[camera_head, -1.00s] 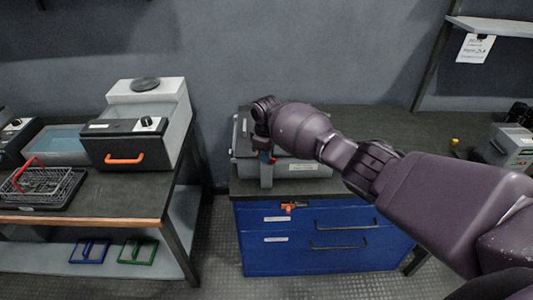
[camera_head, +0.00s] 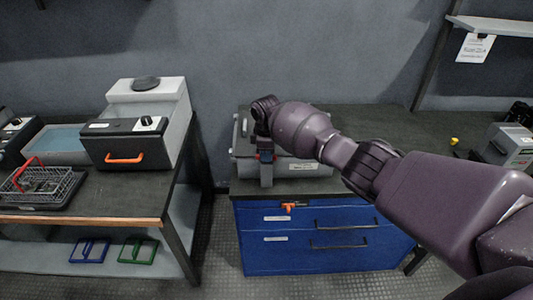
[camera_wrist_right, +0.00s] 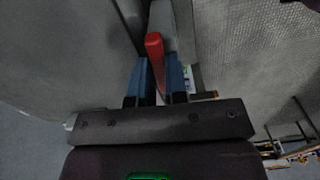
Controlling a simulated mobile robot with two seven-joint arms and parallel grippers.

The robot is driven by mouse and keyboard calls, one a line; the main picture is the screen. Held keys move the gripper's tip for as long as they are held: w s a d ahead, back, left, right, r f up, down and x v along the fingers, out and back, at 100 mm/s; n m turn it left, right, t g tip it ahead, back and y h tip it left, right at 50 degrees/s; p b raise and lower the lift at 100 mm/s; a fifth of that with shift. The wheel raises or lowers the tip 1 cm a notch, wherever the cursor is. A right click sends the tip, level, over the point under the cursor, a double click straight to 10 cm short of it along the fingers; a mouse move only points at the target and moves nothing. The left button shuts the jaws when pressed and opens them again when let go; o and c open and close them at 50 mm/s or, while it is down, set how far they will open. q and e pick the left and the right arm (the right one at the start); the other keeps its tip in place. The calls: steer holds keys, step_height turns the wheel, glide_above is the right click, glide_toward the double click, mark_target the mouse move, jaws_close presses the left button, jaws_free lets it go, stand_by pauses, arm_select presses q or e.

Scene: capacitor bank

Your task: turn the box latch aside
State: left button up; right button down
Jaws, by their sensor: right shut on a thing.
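The grey box (camera_head: 284,176) sits on the left end of the bench top, partly hidden behind my right arm. My right gripper (camera_head: 265,158) is at the front of the box, pointing down. In the right wrist view, its two blue fingers (camera_wrist_right: 159,78) are shut on the red latch (camera_wrist_right: 154,46), whose rounded end sticks out beyond them against grey surfaces. How far the latch is turned I cannot tell. My left gripper is not in view.
A blue drawer cabinet (camera_head: 282,251) with an orange-handled piece (camera_head: 289,205) on its front stands below the box. On the left table are a grey device with an orange handle (camera_head: 124,159) and a wire basket (camera_head: 46,187). The dark bench top (camera_head: 385,121) is clear behind my arm.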

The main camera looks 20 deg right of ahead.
steer(key=shift+r, duration=0.1)
steer(key=c, duration=1.1)
jaws_free()
steer(key=shift+c, duration=0.2)
steer(key=shift+r, duration=0.15)
step_height(320, 180, up, 10)
steer(key=p, duration=0.1)
steer(key=shift+r, duration=0.25)
